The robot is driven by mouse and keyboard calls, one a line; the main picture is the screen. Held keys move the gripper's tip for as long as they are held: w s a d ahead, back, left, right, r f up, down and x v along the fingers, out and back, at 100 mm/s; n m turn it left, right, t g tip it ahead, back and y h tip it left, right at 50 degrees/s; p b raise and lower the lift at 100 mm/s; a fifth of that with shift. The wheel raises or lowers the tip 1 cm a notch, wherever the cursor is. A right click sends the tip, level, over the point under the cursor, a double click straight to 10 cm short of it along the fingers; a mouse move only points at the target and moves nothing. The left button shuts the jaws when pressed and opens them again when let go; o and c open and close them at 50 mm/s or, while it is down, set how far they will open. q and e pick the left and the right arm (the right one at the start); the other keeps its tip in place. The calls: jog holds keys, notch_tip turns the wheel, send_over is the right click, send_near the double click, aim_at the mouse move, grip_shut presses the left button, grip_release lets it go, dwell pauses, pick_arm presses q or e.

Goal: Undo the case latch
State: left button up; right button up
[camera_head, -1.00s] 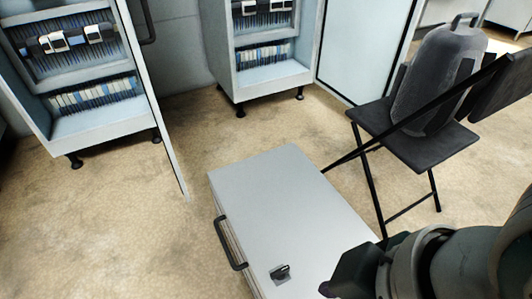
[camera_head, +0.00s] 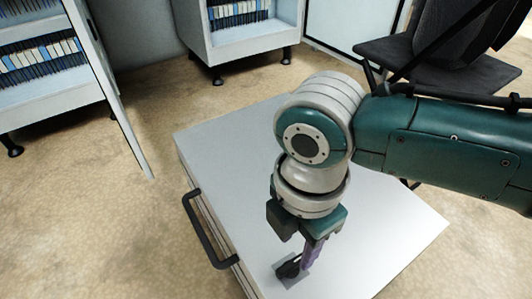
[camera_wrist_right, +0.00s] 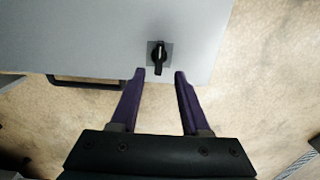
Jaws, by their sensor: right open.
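The case (camera_head: 215,150) is a flat light-grey box lying on the floor, with its lid down. The latch (camera_head: 289,267) is a small black knob on a grey square plate near the case's front corner. It also shows in the right wrist view (camera_wrist_right: 159,57), just beyond the fingertips. My right gripper (camera_head: 306,260) points down over the case at the latch and partly hides it. In the right wrist view its two purple fingers (camera_wrist_right: 160,73) are apart, on either side of the latch's line, with nothing between them. My left gripper is not in view.
A black handle (camera_head: 208,235) sticks out from the case's side. Open cabinets (camera_head: 240,40) with blue and white modules stand behind, one with an open door (camera_head: 110,95). A black folding chair (camera_head: 445,65) carrying a dark bag stands at the back right.

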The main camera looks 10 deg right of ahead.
aim_at(292, 264)
notch_tip(292, 264, down, 7)
jog(key=b, duration=0.4)
jog(key=shift+r, duration=0.15)
jog(key=shift+c, duration=0.3)
grip_shut()
